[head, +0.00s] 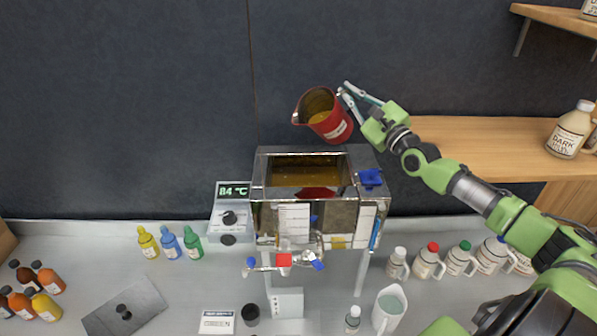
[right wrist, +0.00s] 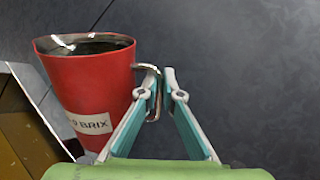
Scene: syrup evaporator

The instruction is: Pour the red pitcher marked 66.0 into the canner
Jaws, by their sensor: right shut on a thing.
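The red pitcher (head: 334,125) is held up above the canner, tilted with its mouth toward the left. Amber liquid shows inside it. In the right wrist view the pitcher (right wrist: 92,85) has a white label ending in "BRIX"; the full number is not readable. My right gripper (head: 345,93) is shut on the pitcher's handle, and its fingers (right wrist: 165,90) meet at the handle in the right wrist view. The canner (head: 335,217), a shiny open metal tank, stands below with amber liquid inside and a red reflection on its inner wall. My left gripper is not in view.
A controller (head: 232,205) reading 84 °C stands left of the tank. Small coloured bottles (head: 170,244) are at the left. A wooden shelf (head: 470,140) is behind my right arm.

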